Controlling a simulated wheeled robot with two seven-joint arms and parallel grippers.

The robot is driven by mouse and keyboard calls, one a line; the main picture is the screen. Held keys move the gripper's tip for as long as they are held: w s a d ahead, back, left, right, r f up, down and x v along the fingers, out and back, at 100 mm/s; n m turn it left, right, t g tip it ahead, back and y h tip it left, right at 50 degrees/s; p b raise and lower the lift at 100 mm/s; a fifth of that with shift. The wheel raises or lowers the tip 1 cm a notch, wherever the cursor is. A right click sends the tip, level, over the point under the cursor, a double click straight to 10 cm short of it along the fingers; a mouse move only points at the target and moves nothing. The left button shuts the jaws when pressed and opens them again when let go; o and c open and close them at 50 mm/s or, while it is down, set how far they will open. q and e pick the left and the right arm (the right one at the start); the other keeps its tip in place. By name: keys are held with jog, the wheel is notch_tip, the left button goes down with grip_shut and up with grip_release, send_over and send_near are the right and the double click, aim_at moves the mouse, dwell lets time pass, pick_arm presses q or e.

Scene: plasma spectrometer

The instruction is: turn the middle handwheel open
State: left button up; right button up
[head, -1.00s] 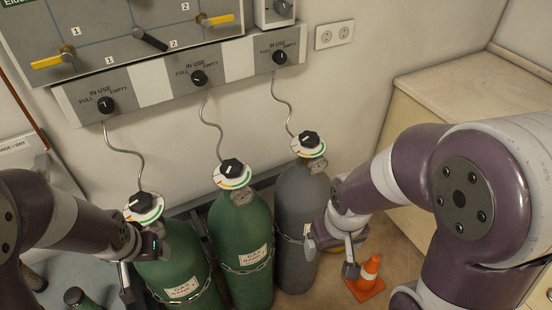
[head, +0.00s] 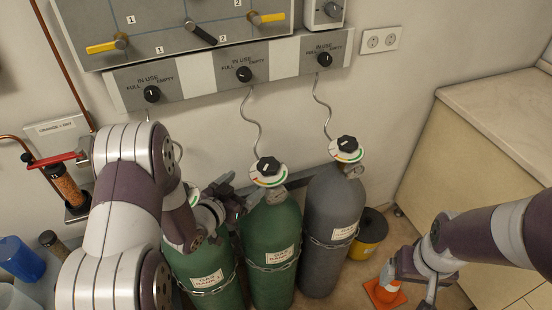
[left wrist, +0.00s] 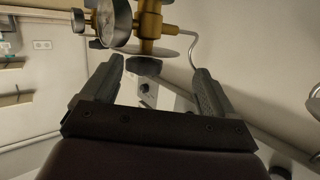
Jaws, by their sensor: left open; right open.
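The middle handwheel is a black knob (head: 269,166) on a white dial with coloured marks, on top of the middle green gas bottle (head: 270,250). My left gripper (head: 236,194) is open and empty, just left of and below this knob. In the left wrist view a dark knob (left wrist: 145,66) on a brass valve (left wrist: 149,25) shows between the open left fingertips (left wrist: 155,72), beside a round gauge (left wrist: 112,22). I cannot tell whether the fingers touch it. My right gripper (head: 410,280) is open, low at the right, away from the bottles.
The grey bottle (head: 330,235) with its own knob (head: 347,143) stands to the right. The left green bottle (head: 205,280) is partly hidden by my left arm. Chains cross the bottles.

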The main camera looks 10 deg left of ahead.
aim_at(273, 159)
pick_arm(q)
jog(key=w+d, duration=0.2)
jog(key=w, duration=0.1)
jog(key=w+d+r+t+h+p, duration=0.1)
jog(key=w, duration=0.2)
jog(key=w+d+t+h, duration=0.1)
jog(key=w+d, duration=0.1)
jog(key=w, duration=0.1)
jog(key=shift+w+d+r+p, duration=0.2)
jog(key=shift+w+d+p, duration=0.1)
jog(key=shift+w, duration=0.1)
jog(key=c, duration=1)
